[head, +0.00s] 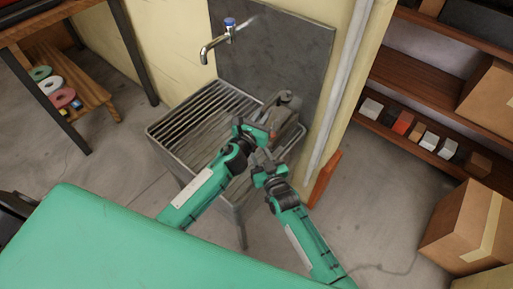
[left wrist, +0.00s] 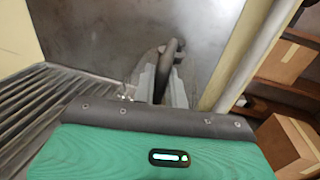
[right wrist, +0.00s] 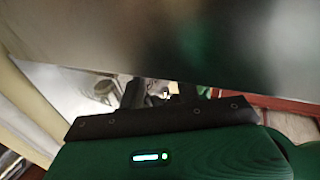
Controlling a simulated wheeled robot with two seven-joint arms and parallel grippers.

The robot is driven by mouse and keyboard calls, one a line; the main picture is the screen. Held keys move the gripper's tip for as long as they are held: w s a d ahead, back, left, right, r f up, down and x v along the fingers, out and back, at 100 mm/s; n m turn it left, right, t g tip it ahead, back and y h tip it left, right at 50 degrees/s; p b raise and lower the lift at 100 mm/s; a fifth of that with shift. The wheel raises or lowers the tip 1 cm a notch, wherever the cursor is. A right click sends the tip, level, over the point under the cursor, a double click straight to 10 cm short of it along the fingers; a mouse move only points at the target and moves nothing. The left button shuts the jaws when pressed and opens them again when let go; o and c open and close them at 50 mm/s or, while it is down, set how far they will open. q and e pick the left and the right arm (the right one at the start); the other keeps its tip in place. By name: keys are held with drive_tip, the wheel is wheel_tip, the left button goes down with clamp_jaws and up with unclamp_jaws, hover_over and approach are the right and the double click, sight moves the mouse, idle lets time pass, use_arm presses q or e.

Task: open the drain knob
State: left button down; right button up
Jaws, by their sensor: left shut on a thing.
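A grey metal fitting with a dark lever-like part (head: 288,98) stands at the right end of the slatted sink (head: 165,140). The fitting also shows ahead in the left wrist view (left wrist: 172,62). A large blurred grey surface fills the top of the right wrist view, close to that gripper.
A tap (head: 215,45) with a blue top is on the grey back panel (head: 285,55). A pale pipe (head: 340,85) and a red board (head: 324,180) stand right of the sink. Shelves and a cardboard box (head: 468,225) are further right. Floor is bare between.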

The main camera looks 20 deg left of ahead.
drive_tip(key=shift+x, duration=1.35)
drive_tip(key=c, duration=0.7)
